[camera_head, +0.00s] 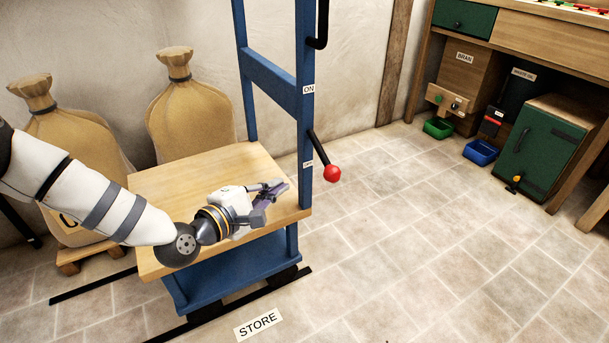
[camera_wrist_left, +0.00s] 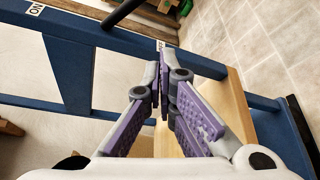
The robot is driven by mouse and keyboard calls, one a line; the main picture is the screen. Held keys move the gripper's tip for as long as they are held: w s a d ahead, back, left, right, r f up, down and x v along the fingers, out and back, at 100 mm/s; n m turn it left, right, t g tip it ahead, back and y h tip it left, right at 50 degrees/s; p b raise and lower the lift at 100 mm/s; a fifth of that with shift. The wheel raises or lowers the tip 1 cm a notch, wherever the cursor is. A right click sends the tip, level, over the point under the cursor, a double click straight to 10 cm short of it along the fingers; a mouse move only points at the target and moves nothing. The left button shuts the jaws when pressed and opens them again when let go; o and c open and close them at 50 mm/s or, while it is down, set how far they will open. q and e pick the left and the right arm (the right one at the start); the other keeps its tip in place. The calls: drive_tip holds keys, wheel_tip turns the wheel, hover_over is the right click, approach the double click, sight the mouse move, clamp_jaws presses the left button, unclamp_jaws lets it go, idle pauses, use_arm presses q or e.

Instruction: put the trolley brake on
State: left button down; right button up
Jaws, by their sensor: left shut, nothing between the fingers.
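The blue trolley (camera_head: 268,75) has a wooden deck and an upright post on its right. The brake lever (camera_head: 319,146) is a black rod on that post with a red knob (camera_head: 332,173). It slants down and outward, its knob near the lower label (camera_head: 308,164), which seems to read OFF. The ON label (camera_head: 308,89) is higher up. My left gripper (camera_head: 282,188) is shut and empty above the deck, just left of the post and below the lever. In the left wrist view the fingertips (camera_wrist_left: 162,58) are together by the blue post; part of the rod (camera_wrist_left: 122,12) shows, the knob does not.
Two tied sacks (camera_head: 190,105) stand behind the trolley. A STORE label (camera_head: 258,324) and black floor strips lie by its base. A workbench (camera_head: 545,40) with bins and a green cabinet (camera_head: 540,150) is at the right. The tiled floor right of the post is clear.

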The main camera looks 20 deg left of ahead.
sight(322, 153)
use_arm(q)
drive_tip(key=x, duration=0.3)
drive_tip(key=b+x, duration=0.1)
drive_tip(key=x, duration=0.2)
drive_tip(key=b+x, duration=0.1)
drive_tip(key=x, duration=0.2)
drive_tip(key=shift+w+d, duration=0.3)
drive_tip(key=shift+d, duration=0.15)
drive_tip(key=s+d, duration=0.1)
drive_tip(key=d+r, duration=0.1)
drive_tip(key=shift+s+d+r+p, duration=0.25)
drive_tip(key=shift+s+d+p, duration=0.05)
drive_tip(key=shift+s, duration=0.1)
